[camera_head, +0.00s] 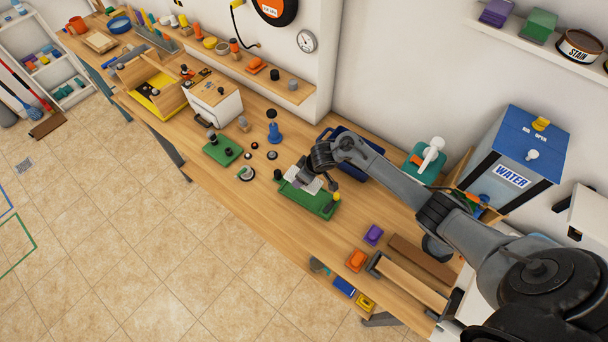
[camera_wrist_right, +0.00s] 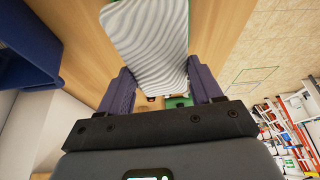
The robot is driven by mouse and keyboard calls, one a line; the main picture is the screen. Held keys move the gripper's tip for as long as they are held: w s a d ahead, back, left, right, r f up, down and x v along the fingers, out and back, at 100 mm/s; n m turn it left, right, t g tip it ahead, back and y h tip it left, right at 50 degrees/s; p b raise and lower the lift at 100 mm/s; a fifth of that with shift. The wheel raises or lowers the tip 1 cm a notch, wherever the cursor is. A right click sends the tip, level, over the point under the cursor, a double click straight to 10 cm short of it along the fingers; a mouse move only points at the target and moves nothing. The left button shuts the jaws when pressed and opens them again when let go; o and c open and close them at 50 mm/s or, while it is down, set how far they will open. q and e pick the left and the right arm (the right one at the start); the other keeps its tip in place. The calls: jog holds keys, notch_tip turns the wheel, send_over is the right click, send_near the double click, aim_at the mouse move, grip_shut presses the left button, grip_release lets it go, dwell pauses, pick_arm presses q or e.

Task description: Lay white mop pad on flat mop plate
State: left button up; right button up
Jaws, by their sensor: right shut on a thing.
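The white mop pad (camera_wrist_right: 150,35), with a wavy ribbed face, fills the top middle of the right wrist view. My right gripper (camera_wrist_right: 158,70) is shut on the pad, with its purple fingers at the pad's two sides. In the head view my right gripper (camera_head: 312,183) is over a green board (camera_head: 308,203) on the bench, and part of the white pad shows below it. Green also shows past the pad in the wrist view. The flat mop plate is not clearly distinguishable under the pad and gripper. I cannot tell whether the pad touches anything below. My left gripper is not in view.
A dark blue bin (camera_head: 349,160) stands behind the gripper. A smaller green board (camera_head: 222,150) and a blue plunger-like thing (camera_head: 273,135) are to the left. Purple (camera_head: 373,235) and orange (camera_head: 356,260) blocks lie to the right. The bench's front edge is close.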

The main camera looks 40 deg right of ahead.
aim_at(303, 187)
jog(key=shift+s, duration=0.1)
jog(key=shift+p, duration=0.5)
notch_tip(303, 187, down, 3)
jog(key=shift+r+b, duration=0.1)
jog(key=shift+b, duration=1)
jog(key=shift+f+b, duration=1.5)
jog(key=shift+f, duration=0.85)
jog(key=o, duration=1.1)
